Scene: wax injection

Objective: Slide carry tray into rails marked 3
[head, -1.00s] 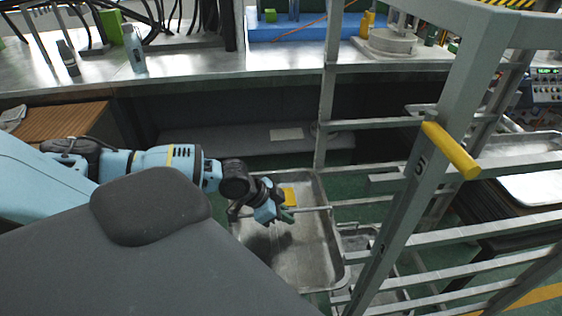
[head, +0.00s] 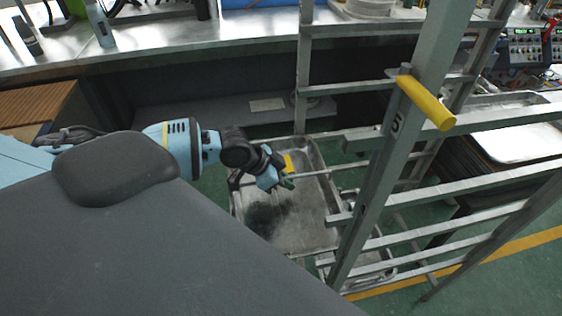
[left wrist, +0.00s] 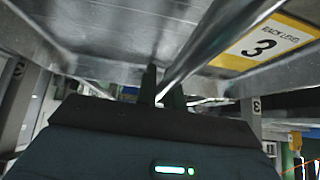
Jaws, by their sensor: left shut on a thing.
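The carry tray (head: 310,235) is a shallow grey metal tray at lower centre in the head view. My left gripper (head: 288,183) is shut on the carry tray, though the exact grip is small and partly hidden. The tray's right side lies by the rack's rails (head: 345,216), partly behind the front post (head: 385,155); whether it sits in a rail pair I cannot tell. In the left wrist view the gripper fingers (left wrist: 161,88) reach the tray metal (left wrist: 120,30), beside a yellow "RACK LEVEL 3" label (left wrist: 265,44). A "3" shows on a post (left wrist: 256,106). My right gripper is not in view.
The front post reads "5" and bears a yellow handle (head: 425,102). Another tray (head: 378,272) shows lower in the rack. A metal workbench (head: 150,52) runs along the back.

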